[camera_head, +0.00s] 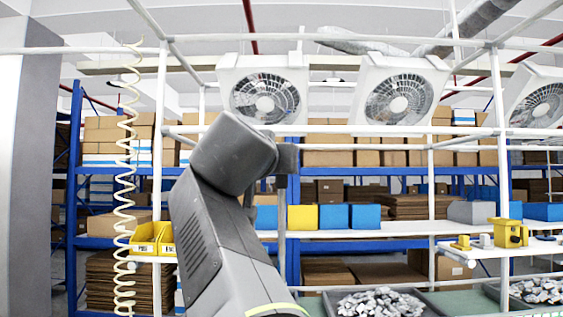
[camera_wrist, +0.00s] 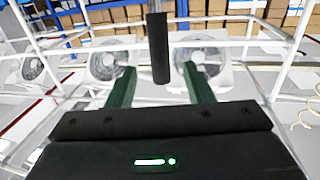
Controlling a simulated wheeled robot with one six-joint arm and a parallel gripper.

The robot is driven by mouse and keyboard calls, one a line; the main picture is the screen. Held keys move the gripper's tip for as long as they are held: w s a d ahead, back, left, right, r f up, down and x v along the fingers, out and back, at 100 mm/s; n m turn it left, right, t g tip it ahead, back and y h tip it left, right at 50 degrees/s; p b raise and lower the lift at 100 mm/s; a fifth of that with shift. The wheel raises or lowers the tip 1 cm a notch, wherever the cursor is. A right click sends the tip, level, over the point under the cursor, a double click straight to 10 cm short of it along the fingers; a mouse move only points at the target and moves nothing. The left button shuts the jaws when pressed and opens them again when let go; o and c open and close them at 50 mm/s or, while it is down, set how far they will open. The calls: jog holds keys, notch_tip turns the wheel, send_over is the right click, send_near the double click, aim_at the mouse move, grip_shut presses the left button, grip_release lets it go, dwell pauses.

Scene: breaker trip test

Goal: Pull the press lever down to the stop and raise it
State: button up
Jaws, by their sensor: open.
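A dark lever handle (camera_wrist: 159,48) comes in from the top of the wrist view, its blunt end between the two green fingers of my gripper (camera_wrist: 158,70). The fingers stand apart on either side of the handle, with a gap showing on both sides. Whether the handle lies fully at the depth of the fingertips is hard to tell. In the head view my own arm fills the middle and hides my gripper. A dark block (camera_head: 287,158) on a thin grey post (camera_head: 282,235) shows just right of the arm; I cannot tell whether it belongs to the press.
Yellow bins (camera_head: 145,240) stand left of my arm. Yellow fixtures (camera_head: 510,233) sit on a white shelf at right. Trays of grey parts (camera_head: 378,302) lie low at right. White frame posts (camera_head: 160,130) and a coiled hose (camera_head: 124,200) stand nearby.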

jog(key=w+p, duration=0.1)
jog(key=w, duration=0.2)
jog(key=w+d+p, duration=0.1)
jog(key=w, duration=0.2)
jog(key=w+d+p, duration=0.1)
jog(key=w, duration=0.2)
jog(key=shift+w, duration=0.25)
grip_shut()
